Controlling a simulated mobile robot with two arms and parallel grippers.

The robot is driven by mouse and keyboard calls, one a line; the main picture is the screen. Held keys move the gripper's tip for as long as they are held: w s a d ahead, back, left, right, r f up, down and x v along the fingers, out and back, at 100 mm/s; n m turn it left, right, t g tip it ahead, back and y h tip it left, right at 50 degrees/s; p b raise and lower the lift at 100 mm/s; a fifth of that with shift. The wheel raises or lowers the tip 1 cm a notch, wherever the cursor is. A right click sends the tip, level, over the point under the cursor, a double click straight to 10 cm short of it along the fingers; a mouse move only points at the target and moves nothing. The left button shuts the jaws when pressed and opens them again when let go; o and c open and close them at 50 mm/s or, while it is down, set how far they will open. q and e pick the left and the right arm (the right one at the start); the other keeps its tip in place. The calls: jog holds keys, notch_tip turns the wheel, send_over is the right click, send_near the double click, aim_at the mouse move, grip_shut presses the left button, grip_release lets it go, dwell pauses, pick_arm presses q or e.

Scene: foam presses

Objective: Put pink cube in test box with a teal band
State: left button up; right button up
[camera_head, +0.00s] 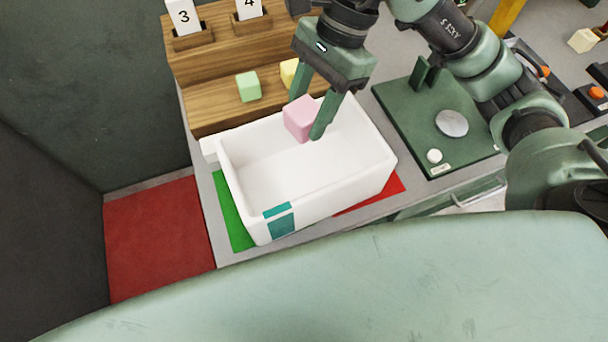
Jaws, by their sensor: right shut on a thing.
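The pink cube (299,118) is between the fingers of my right gripper (311,116), which is shut on it. The gripper reaches down from the top of the view and holds the cube over the back part of the white test box (235,189). From this angle I cannot tell how high the cube is above the box floor. The box has a teal band (280,219) on its near wall and looks empty inside. My left gripper is not in view.
A wooden stepped stand (214,72) behind the box holds a green cube (248,86), a yellow cube (289,72) and number cards 3 (184,16) and 4 (249,8). A green plate device (408,109) stands right of the box. Green (231,213) and red (384,193) patches show beneath the box.

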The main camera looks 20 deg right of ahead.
jog(key=shift+w+r+m+t, duration=0.25)
jog(key=shift+r+m, duration=0.2)
jog(key=shift+m, duration=0.55)
jog(key=p, duration=0.3)
send_near(300, 180)
jog(key=shift+m, duration=0.3)
jog(key=x, duration=0.5)
jog(key=shift+s+a+r, duration=0.1)
jog(key=shift+a, duration=0.05)
jog(key=shift+f+t, duration=0.25)
jog(key=shift+f, duration=0.1)
jog(key=shift+f, duration=0.1)
jog(key=shift+f, duration=0.15)
jog(key=o, duration=1.3)
